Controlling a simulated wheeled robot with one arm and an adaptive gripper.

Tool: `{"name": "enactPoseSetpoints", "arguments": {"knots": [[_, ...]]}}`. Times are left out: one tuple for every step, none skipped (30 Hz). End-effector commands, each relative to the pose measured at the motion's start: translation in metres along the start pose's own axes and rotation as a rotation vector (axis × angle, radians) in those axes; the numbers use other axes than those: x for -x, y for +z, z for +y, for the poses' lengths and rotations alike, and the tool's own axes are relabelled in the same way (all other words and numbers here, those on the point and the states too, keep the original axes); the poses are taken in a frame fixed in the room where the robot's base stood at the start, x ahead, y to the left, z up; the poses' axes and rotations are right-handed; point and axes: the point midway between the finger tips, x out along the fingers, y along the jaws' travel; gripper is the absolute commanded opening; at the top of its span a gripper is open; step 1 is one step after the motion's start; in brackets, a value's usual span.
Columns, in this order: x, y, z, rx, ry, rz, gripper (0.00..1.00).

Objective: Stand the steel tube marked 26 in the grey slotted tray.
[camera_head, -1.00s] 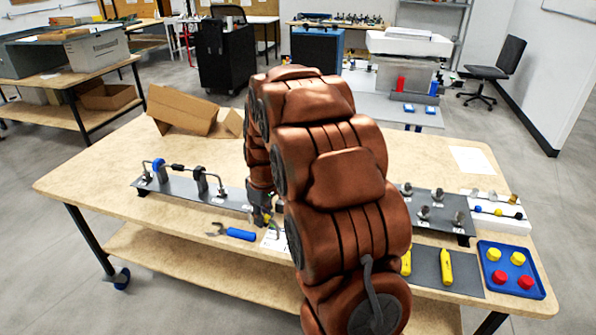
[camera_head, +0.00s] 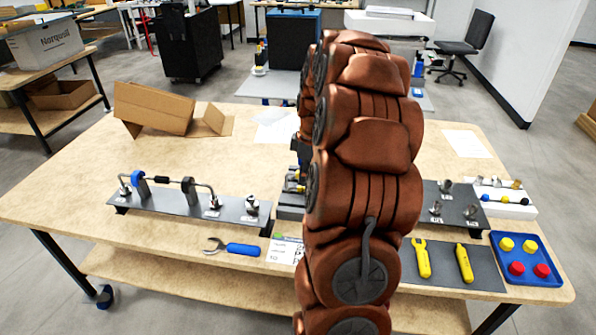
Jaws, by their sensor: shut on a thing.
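My gripper (camera_head: 301,150) is mostly hidden behind my own brown arm; only a dark part shows at the arm's left edge. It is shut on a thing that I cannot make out. Small metal and yellow bits (camera_head: 292,182) show just below it, above a dark grey block (camera_head: 289,205) that the arm partly covers. I cannot tell whether this block is the grey slotted tray. A raised grey plate (camera_head: 438,215) right of the arm carries several short steel fittings. No marking 26 is readable, so I cannot pick out that tube.
A grey plate (camera_head: 185,205) with a bent tube assembly and a steel fitting (camera_head: 252,205) stands left. A blue wrench (camera_head: 235,247), yellow tools (camera_head: 464,262), a blue tray (camera_head: 540,274) and a white rack (camera_head: 508,208) lie around. A cardboard box (camera_head: 152,106) stands at back left.

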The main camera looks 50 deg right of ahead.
Motion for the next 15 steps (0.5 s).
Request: {"name": "enactPoseSetpoints", "arguments": {"knots": [[-0.002,-0.002,-0.001,0.004,-0.001,0.0,0.0],[-0.003,-0.003,-0.001,0.006,-0.002,0.0,0.0],[-0.005,-0.004,-0.002,0.008,-0.002,-0.001,0.0],[-0.006,-0.004,-0.002,0.009,-0.002,-0.001,0.0],[-0.007,-0.004,-0.002,0.009,-0.003,0.0,0.0],[-0.01,-0.004,-0.002,0.01,-0.002,0.0,0.0],[-0.011,-0.004,-0.002,0.01,-0.002,0.0,0.0],[-0.013,-0.004,-0.002,0.01,-0.002,0.0,0.0],[-0.016,-0.004,-0.002,0.01,-0.002,0.0,0.0],[-0.017,-0.003,-0.002,0.009,-0.002,0.0,0.0],[-0.019,-0.003,-0.002,0.009,-0.002,0.0,0.0],[-0.022,-0.003,-0.002,0.009,-0.003,0.0,0.0],[-0.024,-0.002,-0.002,0.008,-0.003,0.0,0.0],[-0.025,-0.002,-0.002,0.008,-0.004,0.0,0.0],[-0.028,-0.001,-0.002,0.008,-0.004,0.0,0.0]]}}
